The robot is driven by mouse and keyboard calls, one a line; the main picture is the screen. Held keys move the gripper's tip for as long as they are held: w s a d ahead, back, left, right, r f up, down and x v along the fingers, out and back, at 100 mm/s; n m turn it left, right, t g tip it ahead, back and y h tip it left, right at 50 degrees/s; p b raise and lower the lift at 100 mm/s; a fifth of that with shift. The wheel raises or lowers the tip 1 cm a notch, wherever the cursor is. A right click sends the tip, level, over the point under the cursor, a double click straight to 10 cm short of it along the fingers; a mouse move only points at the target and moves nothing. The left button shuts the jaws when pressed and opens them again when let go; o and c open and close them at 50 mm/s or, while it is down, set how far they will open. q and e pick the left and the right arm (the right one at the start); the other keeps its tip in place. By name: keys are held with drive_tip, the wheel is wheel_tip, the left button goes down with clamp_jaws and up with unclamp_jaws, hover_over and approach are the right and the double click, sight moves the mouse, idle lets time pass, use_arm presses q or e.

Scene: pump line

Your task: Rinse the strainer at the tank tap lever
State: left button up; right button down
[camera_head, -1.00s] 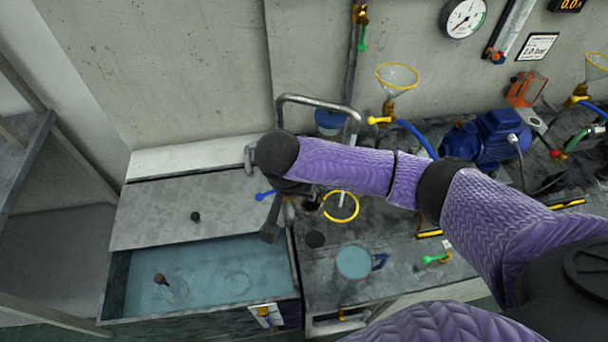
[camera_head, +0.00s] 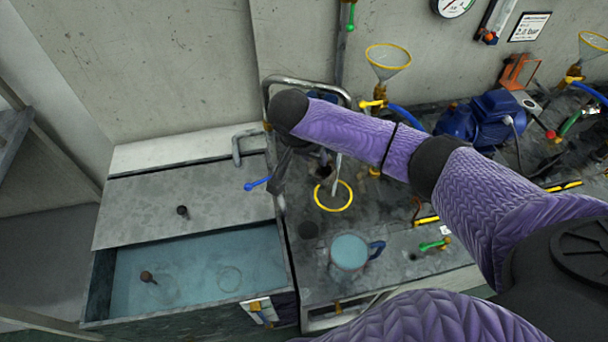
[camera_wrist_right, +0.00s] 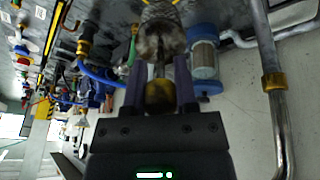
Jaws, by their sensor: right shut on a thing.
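My right gripper (camera_head: 320,161) is mostly hidden under its own wrist in the head view, over the bench behind a yellow ring (camera_head: 333,196). In the right wrist view its fingers (camera_wrist_right: 160,88) are shut on the brass-coloured end of the strainer (camera_wrist_right: 162,38), a grey mesh piece pointing away from the gripper. A blue lever (camera_head: 258,184), apparently the tank tap lever, sticks out left of my wrist beside the tank (camera_head: 102,283). The tank is partly covered and holds bluish water. My left gripper is not in view.
A mug of water (camera_head: 349,252) stands at the bench front. A clear housing with a blue cap (camera_wrist_right: 204,60) is close right of the strainer in the wrist view. A bent metal pipe (camera_head: 305,82), a yellow-rimmed funnel (camera_head: 388,60) and a blue pump (camera_head: 490,118) stand behind.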

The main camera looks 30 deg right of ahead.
drive_tip(key=w+d+b, duration=0.1)
drive_tip(key=d, duration=0.1)
drive_tip(key=w+d+f+b, duration=0.1)
drive_tip(key=w+d+b, duration=0.1)
drive_tip(key=shift+d+f, duration=0.1)
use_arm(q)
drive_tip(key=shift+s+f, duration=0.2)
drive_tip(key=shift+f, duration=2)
use_arm(e)
drive_tip(key=shift+w+d, duration=0.4)
drive_tip(key=shift+d, duration=0.1)
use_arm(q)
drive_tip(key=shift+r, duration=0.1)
use_arm(e)
drive_tip(key=shift+s+d+p, duration=0.35)
drive_tip(key=shift+s+p, duration=0.15)
drive_tip(key=shift+p, duration=0.4)
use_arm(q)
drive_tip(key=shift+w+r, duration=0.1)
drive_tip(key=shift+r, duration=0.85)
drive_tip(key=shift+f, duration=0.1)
use_arm(e)
drive_tip(key=shift+w+a, duration=0.1)
drive_tip(key=shift+w, duration=0.05)
